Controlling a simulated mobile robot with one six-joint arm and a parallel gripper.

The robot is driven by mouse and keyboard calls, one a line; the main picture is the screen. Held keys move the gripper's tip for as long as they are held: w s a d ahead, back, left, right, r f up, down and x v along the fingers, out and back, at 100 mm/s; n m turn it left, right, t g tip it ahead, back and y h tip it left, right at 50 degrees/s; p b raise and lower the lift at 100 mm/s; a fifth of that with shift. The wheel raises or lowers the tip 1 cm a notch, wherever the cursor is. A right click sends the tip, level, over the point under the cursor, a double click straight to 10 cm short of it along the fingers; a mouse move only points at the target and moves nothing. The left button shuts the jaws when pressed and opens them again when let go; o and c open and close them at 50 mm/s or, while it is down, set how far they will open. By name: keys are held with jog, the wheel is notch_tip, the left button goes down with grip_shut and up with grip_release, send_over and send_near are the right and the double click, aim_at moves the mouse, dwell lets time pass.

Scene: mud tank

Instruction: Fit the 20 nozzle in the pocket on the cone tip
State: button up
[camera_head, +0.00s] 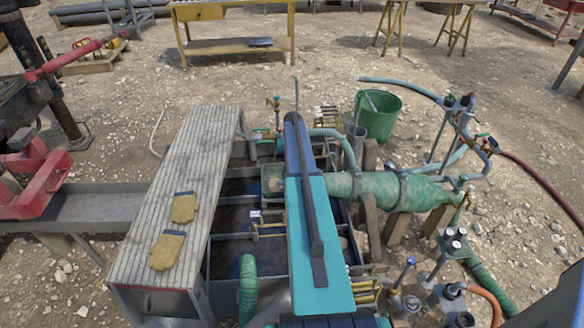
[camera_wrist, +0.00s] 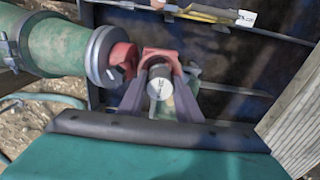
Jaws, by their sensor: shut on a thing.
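My gripper (camera_wrist: 160,62) is shut on a short cylindrical nozzle (camera_wrist: 159,78) in the wrist view. The nozzle has a dark body and a pale end face with marks too small to read. The green cone (camera_wrist: 50,45) lies to the left of the gripper, with a grey flange (camera_wrist: 103,56) at its tip. A red fitting (camera_wrist: 123,59) sits on the flange, close beside the left finger. I cannot see into its pocket. The nozzle is apart from the cone. In the head view the green cone (camera_head: 400,188) lies right of my arm; my gripper and the nozzle are hidden.
Below is the dark tank, with small rods and a white tag (camera_wrist: 246,18) near its far side. A slatted walkway (camera_head: 180,185) holds two tan gloves (camera_head: 185,207). A green bucket (camera_head: 378,115) and hoses stand behind the cone.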

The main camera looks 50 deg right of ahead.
jog(key=shift+f+b, duration=0.6)
jog(key=shift+f, duration=0.55)
dwell(1.2)
jog(key=o, duration=1.2)
jog(key=shift+c, duration=0.2)
jog(key=shift+r, duration=0.1)
notch_tip(320, 180, up, 14)
jog(key=b, duration=0.3)
jog(key=shift+f, duration=0.2)
